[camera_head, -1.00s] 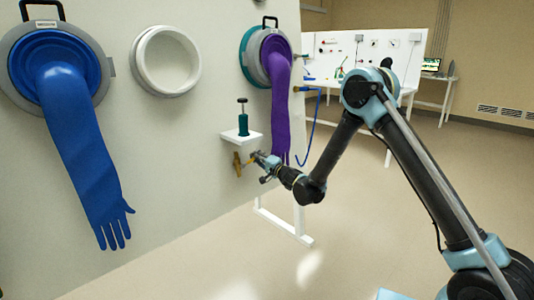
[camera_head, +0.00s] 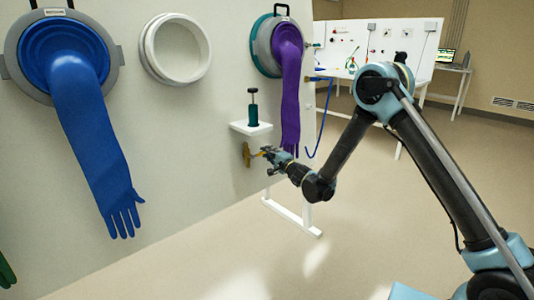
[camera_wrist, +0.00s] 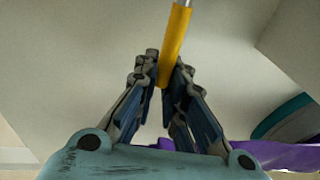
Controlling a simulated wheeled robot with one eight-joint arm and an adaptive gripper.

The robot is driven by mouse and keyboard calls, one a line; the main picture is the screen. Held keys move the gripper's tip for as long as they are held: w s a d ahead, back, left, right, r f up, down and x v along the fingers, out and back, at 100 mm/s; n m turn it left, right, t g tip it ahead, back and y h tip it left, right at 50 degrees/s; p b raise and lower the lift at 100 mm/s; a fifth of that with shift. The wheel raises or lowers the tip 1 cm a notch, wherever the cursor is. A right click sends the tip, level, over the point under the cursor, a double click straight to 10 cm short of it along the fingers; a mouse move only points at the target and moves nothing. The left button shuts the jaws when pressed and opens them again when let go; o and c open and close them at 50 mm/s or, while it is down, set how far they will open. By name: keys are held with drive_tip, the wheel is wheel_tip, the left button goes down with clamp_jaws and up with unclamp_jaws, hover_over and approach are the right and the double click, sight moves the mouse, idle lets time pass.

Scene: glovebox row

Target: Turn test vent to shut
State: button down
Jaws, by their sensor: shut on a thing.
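The test vent is a small brass valve (camera_head: 247,155) on the pale panel, below a little white shelf. Its yellow lever (camera_wrist: 175,45) comes down from the top of the wrist view, with a metal stem above it. My gripper (camera_head: 266,152) is at the lever, just right of the valve body in the head view. In the wrist view its fingers (camera_wrist: 163,72) are closed around the lever's lower end. The valve body is out of the wrist view, and the lever's exact angle is hard to read in the head view.
A teal plunger bottle (camera_head: 253,113) stands on the white shelf (camera_head: 250,129) just above the valve. A purple glove (camera_head: 290,100) hangs close to my gripper's right. A blue glove (camera_head: 90,130) hangs left. The floor below is clear beside a white stand foot (camera_head: 295,217).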

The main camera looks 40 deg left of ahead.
drive_tip(key=c, duration=1.6)
unclamp_jaws()
drive_tip(key=shift+w+d+f, duration=0.15)
drive_tip(key=shift+w, duration=0.25)
drive_tip(key=shift+c, duration=0.2)
drive_tip(key=shift+s, duration=0.2)
drive_tip(key=v, duration=0.7)
drive_tip(key=shift+d, duration=0.2)
